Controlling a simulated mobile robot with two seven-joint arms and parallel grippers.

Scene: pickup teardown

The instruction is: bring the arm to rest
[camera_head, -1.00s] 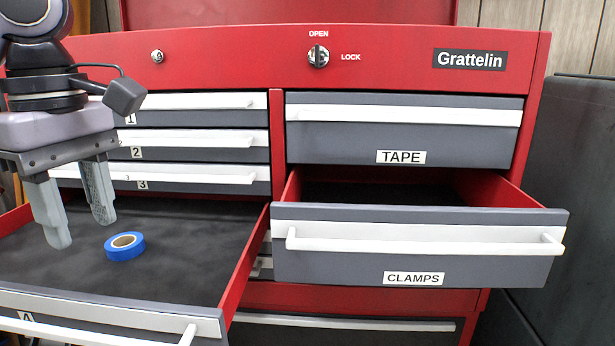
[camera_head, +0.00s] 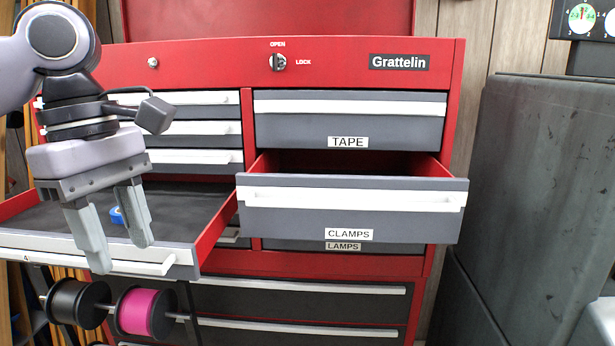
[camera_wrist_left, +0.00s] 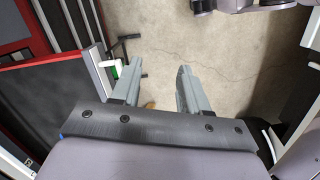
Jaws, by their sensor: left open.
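My left gripper (camera_head: 119,246) hangs at the left of the head view, fingers down, apart and empty. It is in front of the open left drawer (camera_head: 95,243), and its fingers hide part of that drawer. In the left wrist view the two fingers (camera_wrist_left: 152,92) are spread with bare concrete floor between them. A roll of blue tape (camera_head: 116,215) lies in the open left drawer, partly hidden behind a finger. My right gripper is not seen in the head view.
The CLAMPS drawer (camera_head: 350,209) stands open on the red chest; the TAPE drawer (camera_head: 350,121) above is shut. Spools, one black (camera_head: 78,303) and one pink (camera_head: 146,312), hang on a rod below. A dark grey cabinet (camera_head: 540,200) stands at the right.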

